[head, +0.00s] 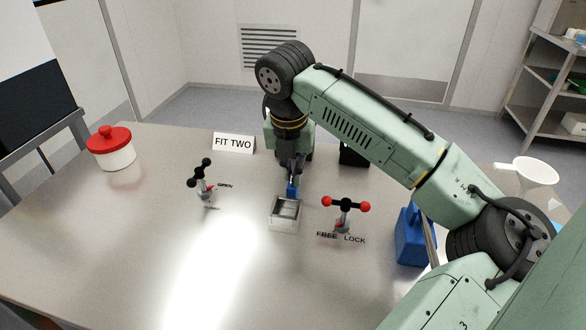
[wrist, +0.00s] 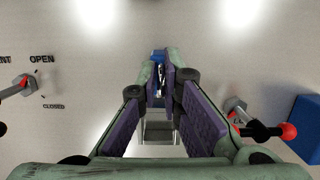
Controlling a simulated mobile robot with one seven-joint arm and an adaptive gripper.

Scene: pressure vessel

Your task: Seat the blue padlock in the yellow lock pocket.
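The blue padlock (head: 292,190) is between the fingertips of my gripper (head: 290,177), which points down at the middle of the table. In the wrist view the fingers (wrist: 161,82) close in on the padlock (wrist: 157,56), with a bit of bright metal showing between them. The padlock appears at the back edge of a small open grey metal tray (head: 284,224); its height above the table is hard to tell. The tray shows partly behind the fingers in the wrist view (wrist: 158,131). I see no yellow lock pocket in either view.
A black-knobbed valve handle (head: 203,182) marked OPEN stands left of the tray. A red-knobbed handle (head: 344,212) by FREE and LOCK stands close on its right. A blue box (head: 411,240) is further right, a black block (head: 353,155) behind. A red-lidded pot (head: 112,153) sits far left.

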